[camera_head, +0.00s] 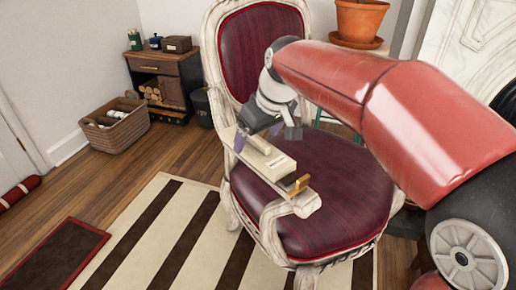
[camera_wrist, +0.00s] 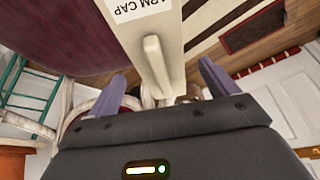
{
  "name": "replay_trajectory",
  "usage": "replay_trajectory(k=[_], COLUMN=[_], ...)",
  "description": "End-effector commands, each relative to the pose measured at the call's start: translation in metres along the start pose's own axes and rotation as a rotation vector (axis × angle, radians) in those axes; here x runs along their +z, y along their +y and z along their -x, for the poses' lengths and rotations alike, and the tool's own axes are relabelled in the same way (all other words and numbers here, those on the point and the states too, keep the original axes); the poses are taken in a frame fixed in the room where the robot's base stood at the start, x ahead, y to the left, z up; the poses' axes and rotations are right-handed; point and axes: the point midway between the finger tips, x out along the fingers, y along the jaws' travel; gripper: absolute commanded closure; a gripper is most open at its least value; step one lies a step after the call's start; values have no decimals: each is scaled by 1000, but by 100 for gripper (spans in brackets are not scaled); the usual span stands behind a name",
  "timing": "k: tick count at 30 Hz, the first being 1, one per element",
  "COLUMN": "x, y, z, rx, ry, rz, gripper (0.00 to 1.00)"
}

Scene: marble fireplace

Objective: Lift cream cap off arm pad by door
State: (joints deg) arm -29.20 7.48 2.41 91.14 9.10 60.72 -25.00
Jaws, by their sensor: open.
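The cream cap (camera_head: 272,162) lies along the chair's left arm pad, the one on the door side. In the wrist view it is a pale slab (camera_wrist: 140,22) with an "ARM CAP" label and a raised cream bar handle (camera_wrist: 156,65). My gripper (camera_head: 258,138) is just above the rear part of the cap, pointing down. Its purple fingers are open, and in the wrist view (camera_wrist: 164,78) they stand apart on either side of the bar's end. I cannot tell if a finger touches it. The arm pad under the cap is mostly hidden.
The ornate chair (camera_head: 335,190) has a dark red seat and back. A wicker basket (camera_head: 115,128), a small cabinet (camera_head: 165,72) and a white door (camera_head: 14,150) are left. Striped rug (camera_head: 150,240) lies in front.

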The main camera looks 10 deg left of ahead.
Motion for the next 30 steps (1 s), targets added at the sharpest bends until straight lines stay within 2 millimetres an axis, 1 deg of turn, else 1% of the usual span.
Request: replay_trajectory(k=[1,5,13,24,30], x=[1,0,0,0,0], y=[-1,0,0,0,0], z=[-9,-21,-23,-23,-23], rx=[-1,0,0,0,1], ry=[-3,-1,0,0,1], rz=[1,0,0,0,0], gripper=[15,15,15,63,63])
